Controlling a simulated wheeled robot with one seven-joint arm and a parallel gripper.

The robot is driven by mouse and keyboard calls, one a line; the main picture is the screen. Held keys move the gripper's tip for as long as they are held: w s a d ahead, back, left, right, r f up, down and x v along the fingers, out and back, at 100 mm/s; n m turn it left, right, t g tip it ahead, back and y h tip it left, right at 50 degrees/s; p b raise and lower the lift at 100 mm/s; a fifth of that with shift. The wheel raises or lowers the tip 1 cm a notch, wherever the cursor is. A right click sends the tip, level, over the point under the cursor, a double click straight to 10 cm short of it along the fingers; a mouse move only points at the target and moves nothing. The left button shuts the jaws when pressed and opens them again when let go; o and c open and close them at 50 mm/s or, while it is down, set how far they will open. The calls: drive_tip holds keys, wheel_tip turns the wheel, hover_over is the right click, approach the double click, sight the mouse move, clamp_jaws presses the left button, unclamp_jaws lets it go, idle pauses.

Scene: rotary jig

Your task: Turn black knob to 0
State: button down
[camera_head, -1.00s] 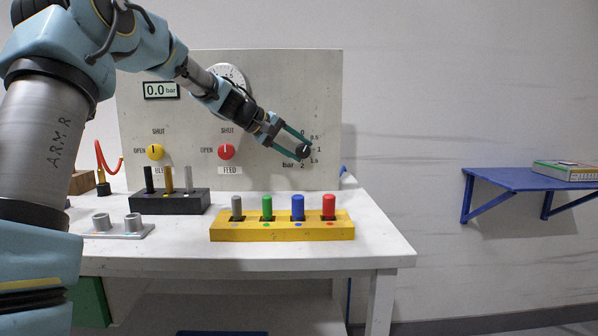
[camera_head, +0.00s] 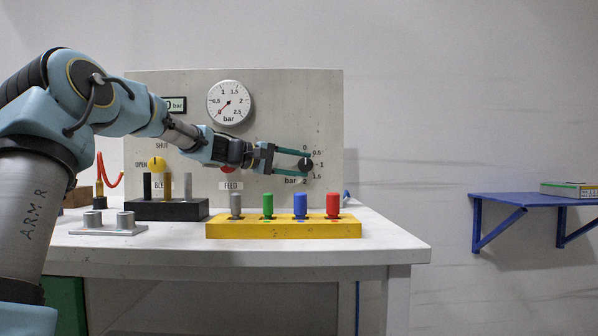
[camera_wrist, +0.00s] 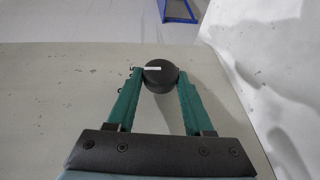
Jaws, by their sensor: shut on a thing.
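The black knob (camera_head: 306,164) is on the right part of the upright panel, within a printed bar scale running from 0 at the top through 1 at the right to 2 at the bottom. My gripper (camera_head: 307,164) reaches in from the left, roughly level, and its green fingers are shut on the knob from above and below. In the wrist view the round knob (camera_wrist: 160,78) sits between the fingertips. A white pointer line on it points toward the left finger.
The panel (camera_head: 290,105) bears a round gauge (camera_head: 229,102), a yellow knob (camera_head: 156,164) and a red knob (camera_head: 227,169), mostly hidden by my arm. Below stand a yellow block (camera_head: 280,229) with coloured pegs and a black block (camera_head: 165,210). A blue shelf (camera_head: 530,200) is at right.

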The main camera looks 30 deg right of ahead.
idle(0.3)
drive_tip(key=shift+c, duration=1.5)
unclamp_jaws()
drive_tip(key=shift+a, duration=0.1)
drive_tip(key=a+r, duration=0.1)
drive_tip(key=a, duration=0.9)
drive_tip(key=shift+w+a+r+p, duration=0.2)
drive_tip(key=shift+r+p, duration=0.05)
drive_tip(key=shift+p, duration=0.05)
